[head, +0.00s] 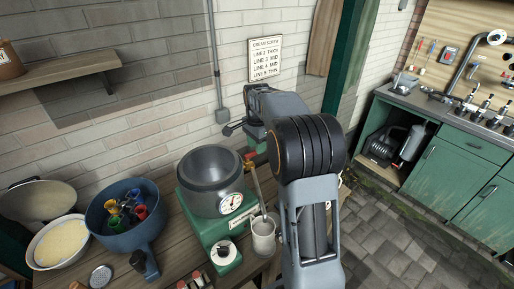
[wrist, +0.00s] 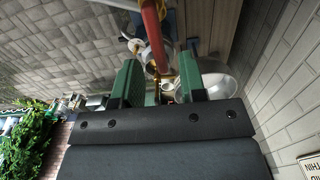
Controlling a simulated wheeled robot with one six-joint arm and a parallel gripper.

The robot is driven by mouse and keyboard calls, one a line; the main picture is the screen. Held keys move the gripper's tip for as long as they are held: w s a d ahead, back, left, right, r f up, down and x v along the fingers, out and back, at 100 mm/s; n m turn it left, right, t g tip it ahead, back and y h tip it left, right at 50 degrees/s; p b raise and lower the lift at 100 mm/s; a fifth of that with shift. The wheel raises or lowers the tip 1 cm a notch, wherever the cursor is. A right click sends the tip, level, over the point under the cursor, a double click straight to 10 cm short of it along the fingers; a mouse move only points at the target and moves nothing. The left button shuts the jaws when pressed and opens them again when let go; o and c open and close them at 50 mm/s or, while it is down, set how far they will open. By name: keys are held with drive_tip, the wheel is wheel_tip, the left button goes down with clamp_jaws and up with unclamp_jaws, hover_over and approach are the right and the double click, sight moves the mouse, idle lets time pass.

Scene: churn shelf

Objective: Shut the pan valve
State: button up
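In the head view, a dark grey pan (head: 211,182) sits on a green stand with a dial gauge. A brass pipe (head: 256,183) stands at its right side. A red handle (head: 249,155), which looks like the pan valve's, shows at the top of the pipe, partly hidden by my arm. In the wrist view, my gripper (wrist: 159,64) has its two green fingers apart. The red handle (wrist: 152,30) runs down the picture into the gap between them, with brass beyond it. I cannot tell whether either finger touches it.
A metal jug (head: 263,236) stands below the brass pipe. A blue pot (head: 124,218) with coloured items and a pale-filled bowl (head: 59,243) are at the left. The brick wall (head: 150,100) is close behind. Open floor (head: 385,235) lies at the right.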

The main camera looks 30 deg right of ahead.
drive_tip(key=shift+f, duration=0.9)
drive_tip(key=shift+c, duration=0.2)
clamp_jaws()
